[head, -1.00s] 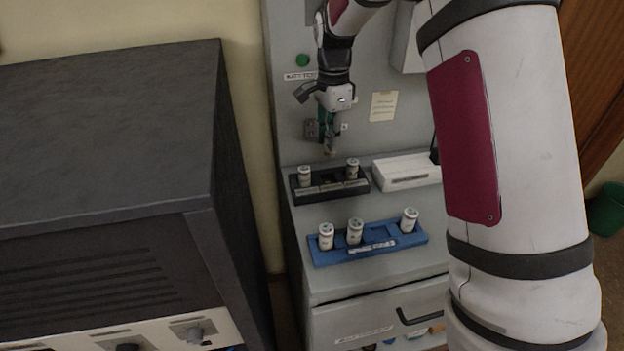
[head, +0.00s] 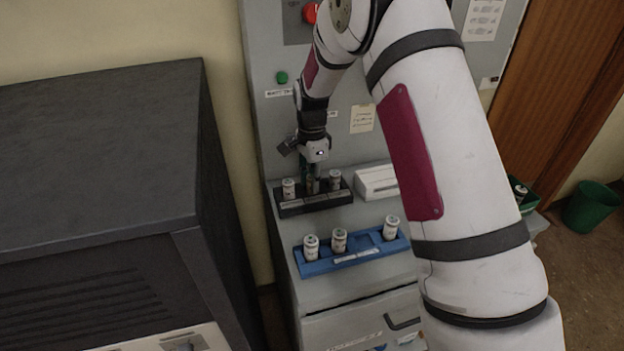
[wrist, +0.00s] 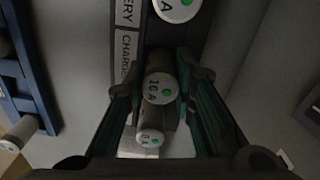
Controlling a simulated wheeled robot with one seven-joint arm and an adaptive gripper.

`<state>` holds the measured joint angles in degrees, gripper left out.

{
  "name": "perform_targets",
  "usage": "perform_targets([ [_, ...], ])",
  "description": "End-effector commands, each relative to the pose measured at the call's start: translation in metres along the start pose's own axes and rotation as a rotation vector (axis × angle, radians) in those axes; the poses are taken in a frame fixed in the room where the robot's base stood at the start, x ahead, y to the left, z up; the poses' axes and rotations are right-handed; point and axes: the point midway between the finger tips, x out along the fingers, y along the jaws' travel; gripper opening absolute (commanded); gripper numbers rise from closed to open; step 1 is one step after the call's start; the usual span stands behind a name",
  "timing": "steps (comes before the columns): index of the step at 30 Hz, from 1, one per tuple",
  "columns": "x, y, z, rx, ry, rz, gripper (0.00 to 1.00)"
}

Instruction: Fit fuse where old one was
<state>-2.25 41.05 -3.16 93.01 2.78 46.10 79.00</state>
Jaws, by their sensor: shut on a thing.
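In the head view, a black fuse holder (head: 313,205) on the grey console ledge has a white fuse (head: 289,189) at its left end and another white fuse (head: 335,180) at its right end. My gripper (head: 314,184) points down at the middle of this holder, between those two fuses. In the wrist view, my gripper (wrist: 162,84) is shut on a fuse (wrist: 159,78) marked 16 A with a green dot. That fuse stands in line with a fuse above it (wrist: 175,8) and one below (wrist: 150,137). Its lower end is hidden, so I cannot tell how deep it sits.
A blue tray (head: 317,268) in front holds three fuses, with a gap between the second and third. A white box (head: 376,183) sits right of the black holder. A large dark cabinet (head: 100,150) stands at the left. A green bin (head: 590,206) is on the floor at right.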

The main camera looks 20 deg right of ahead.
Motion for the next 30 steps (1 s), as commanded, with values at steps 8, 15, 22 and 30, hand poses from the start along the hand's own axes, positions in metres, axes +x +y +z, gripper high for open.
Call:
perform_targets([
  [8,0.003,0.000,0.000,-0.001,0.000,0.001,0.44],
  [15,0.002,0.000,0.000,-0.001,0.000,0.000,0.44],
  [22,-0.018,-0.002,0.000,-0.001,0.001,-0.004,0.44],
  [30,-0.073,-0.002,0.000,-0.001,0.001,-0.004,0.44],
])
